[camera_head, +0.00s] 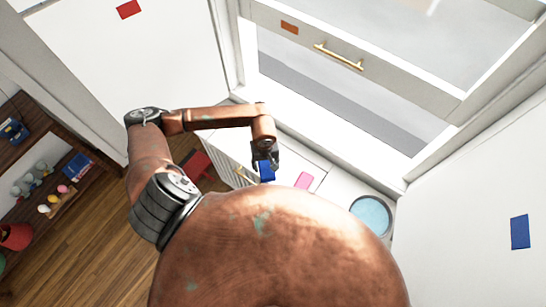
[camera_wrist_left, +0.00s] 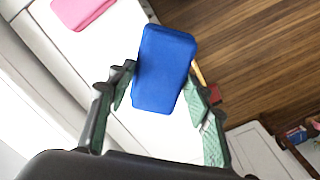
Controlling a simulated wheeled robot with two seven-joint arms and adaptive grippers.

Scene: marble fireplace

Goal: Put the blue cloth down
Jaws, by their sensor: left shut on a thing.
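The blue cloth (camera_wrist_left: 163,68) is a flat, rounded block shape held between the fingers of my left gripper (camera_wrist_left: 160,92) in the left wrist view. In the head view the blue cloth (camera_head: 266,172) shows just below my left gripper (camera_head: 265,160), over the white counter (camera_head: 318,173). The gripper is shut on it. In the left wrist view the white counter (camera_wrist_left: 130,68) and the wood floor lie behind the cloth. I cannot tell whether the cloth touches the counter. My right gripper is not in view.
A pink cloth (camera_head: 303,181) lies on the counter right of the blue one. A round light-blue basin (camera_head: 371,214) is farther right. A window with a gold handle (camera_head: 338,57) is behind. A shelf with small objects (camera_head: 50,195) stands at the left.

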